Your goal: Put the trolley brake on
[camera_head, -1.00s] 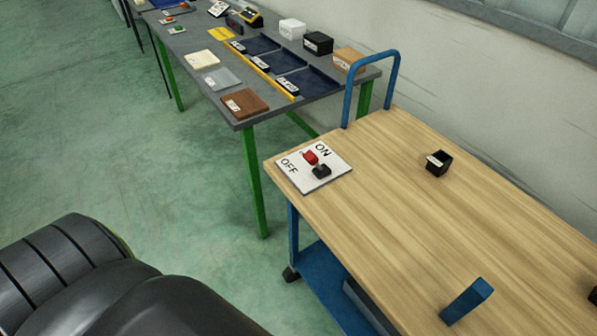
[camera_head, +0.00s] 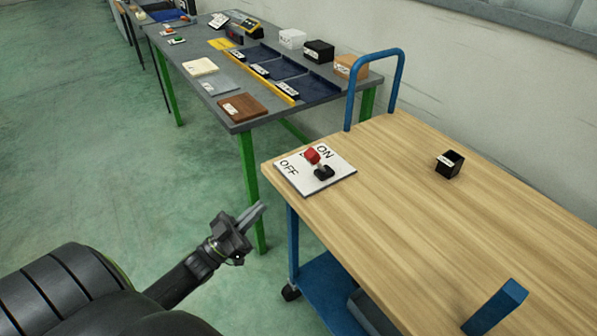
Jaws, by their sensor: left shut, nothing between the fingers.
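The trolley (camera_head: 420,215) has a wooden top and a blue frame. Its brake plate (camera_head: 335,180), white with OFF on the left and ON on the right, lies at the top's near-left corner. My left gripper (camera_head: 257,213) is shut and empty. It is in the air to the left of the trolley, below and left of the plate in the picture, and apart from it. My right gripper is not in view.
A small black open box (camera_head: 449,165) stands on the trolley top, and a blue upright piece (camera_head: 496,306) is at its near edge. A blue handle (camera_head: 375,62) rises at the far end. A grey table (camera_head: 215,95) with trays and boxes stands behind. Green floor at left is clear.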

